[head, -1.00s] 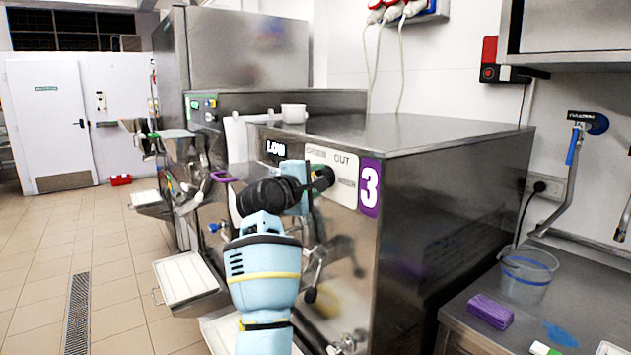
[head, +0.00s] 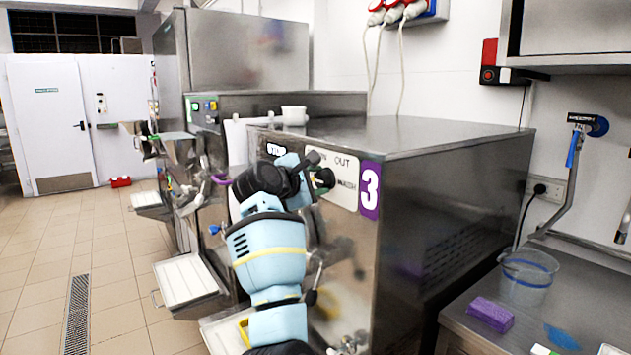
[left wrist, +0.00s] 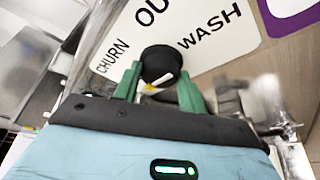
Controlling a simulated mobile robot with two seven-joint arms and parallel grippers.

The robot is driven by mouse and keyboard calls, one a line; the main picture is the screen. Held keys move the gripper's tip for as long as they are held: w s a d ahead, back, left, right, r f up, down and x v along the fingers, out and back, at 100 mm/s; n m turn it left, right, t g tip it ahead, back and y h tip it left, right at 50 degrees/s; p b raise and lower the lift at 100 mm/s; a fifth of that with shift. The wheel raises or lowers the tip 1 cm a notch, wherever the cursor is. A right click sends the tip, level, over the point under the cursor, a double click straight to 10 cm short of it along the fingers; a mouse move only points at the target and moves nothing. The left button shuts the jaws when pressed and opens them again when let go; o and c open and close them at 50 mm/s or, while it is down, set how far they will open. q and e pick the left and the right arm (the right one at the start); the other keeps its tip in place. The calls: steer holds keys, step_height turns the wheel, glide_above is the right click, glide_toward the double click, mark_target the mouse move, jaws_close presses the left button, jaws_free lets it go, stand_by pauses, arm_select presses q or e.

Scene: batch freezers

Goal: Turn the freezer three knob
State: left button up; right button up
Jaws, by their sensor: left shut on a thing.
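Freezer three (head: 440,190) is the steel machine with a purple "3" label on its front. Its black knob (head: 324,179) sits on a white plate marked OUT and WASH. In the left wrist view the knob (left wrist: 161,64) is between green fingers, with CHURN to its left, WASH to its right and a white pointer mark toward the bottom. My left gripper (head: 317,177) is shut on the knob; its fingers also show in the left wrist view (left wrist: 159,86). The gripper and wrist hide part of the plate in the head view. My right gripper is not in view.
A small display (head: 276,150) on the front seems to read STOP. A steel counter (head: 462,318) at the right holds a clear bucket (head: 527,278) and a purple sponge (head: 490,314). A tray (head: 185,280) juts out at left. Open tiled floor lies further left.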

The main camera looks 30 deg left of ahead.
arm_select(q)
steer(key=shift+d+r, duration=0.1)
steer(key=shift+r, duration=0.35)
steer(key=o, duration=0.8)
steer(key=shift+o, duration=0.9)
steer(key=shift+w+d+f, duration=0.1)
steer(key=shift+w+f, duration=0.15)
steer(key=shift+f, duration=0.05)
steer(key=shift+s, duration=0.55)
steer(key=s+r, duration=0.1)
steer(key=s, duration=0.5)
steer(key=shift+s+r, duration=0.25)
steer(key=shift+s, duration=0.05)
steer(key=shift+a, duration=0.2)
